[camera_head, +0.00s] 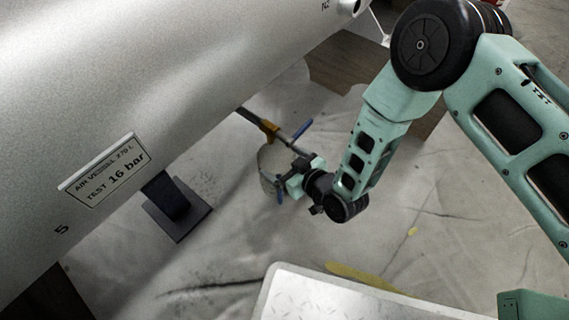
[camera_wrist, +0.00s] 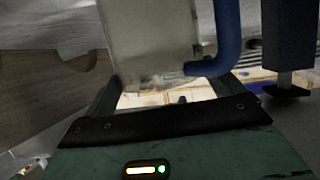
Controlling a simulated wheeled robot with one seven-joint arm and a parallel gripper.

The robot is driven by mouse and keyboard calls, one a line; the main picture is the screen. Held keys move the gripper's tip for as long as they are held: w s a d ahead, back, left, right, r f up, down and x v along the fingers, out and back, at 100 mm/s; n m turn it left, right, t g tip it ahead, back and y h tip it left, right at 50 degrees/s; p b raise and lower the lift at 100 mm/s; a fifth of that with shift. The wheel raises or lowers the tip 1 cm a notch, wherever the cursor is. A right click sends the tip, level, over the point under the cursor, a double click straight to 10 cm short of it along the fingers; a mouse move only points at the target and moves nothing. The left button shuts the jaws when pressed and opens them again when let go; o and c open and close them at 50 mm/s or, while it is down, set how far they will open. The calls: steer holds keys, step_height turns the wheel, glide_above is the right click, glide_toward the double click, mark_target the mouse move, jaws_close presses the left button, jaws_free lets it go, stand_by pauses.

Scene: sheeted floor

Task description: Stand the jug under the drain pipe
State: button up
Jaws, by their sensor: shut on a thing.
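The jug (camera_head: 267,164) is pale and see-through, with a blue handle; it is partly hidden by my gripper (camera_head: 284,181). In the wrist view the jug (camera_wrist: 153,40) fills the space between my two fingers, with its blue handle (camera_wrist: 229,40) at the right. My gripper is shut on the jug. The drain pipe (camera_head: 248,115) comes out from below the tank, with a brass valve (camera_head: 268,129) and a blue lever (camera_head: 302,128). The pipe's lower end shows close to the jug's top and my gripper; I cannot tell whether the mouth is directly over the jug.
The big grey tank (camera_head: 150,90) fills the upper left, with a dark foot (camera_head: 180,212) on the floor. Wooden boards (camera_head: 343,66) lie behind the pipe. The sheeted floor (camera_head: 390,235) is creased, with free room right of the jug. A bright metal plate (camera_head: 340,295) is at the bottom.

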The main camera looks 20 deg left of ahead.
steer(key=o, duration=1)
steer(key=shift+f, duration=0.1)
steer(key=shift+o, duration=0.2)
steer(key=p+v, duration=0.6)
steer(key=v, duration=0.6)
steer(key=shift+w+r, duration=0.15)
steer(key=shift+r, duration=0.15)
